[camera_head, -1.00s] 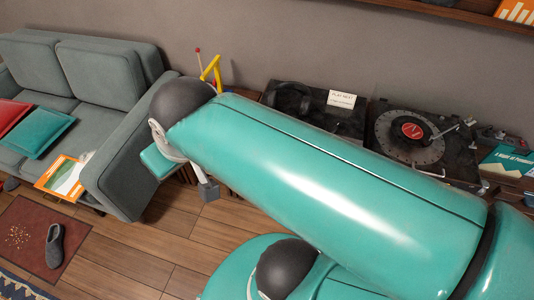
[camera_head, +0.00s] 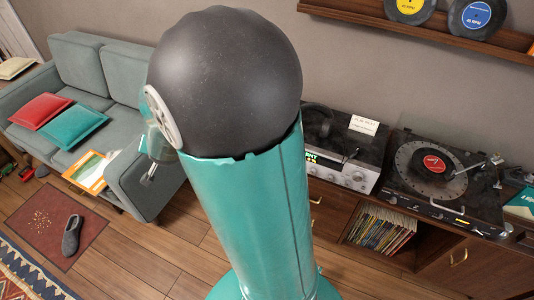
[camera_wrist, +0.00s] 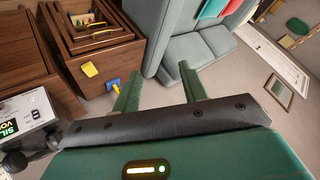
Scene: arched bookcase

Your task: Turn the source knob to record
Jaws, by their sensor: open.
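A stereo unit (camera_head: 350,176) with a silver front and several knobs stands on the cabinet, partly hidden by my arm in the head view. Which knob is the source knob is too small to tell.
A turntable (camera_head: 432,168) with a red-labelled record stands right of the stereo unit. Record sleeves (camera_head: 382,232) fill the shelf below. A grey sofa (camera_head: 85,75) is at left. Wooden drawers (camera_wrist: 95,35) show in the wrist view. Floor at lower left holds a slipper (camera_head: 72,235).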

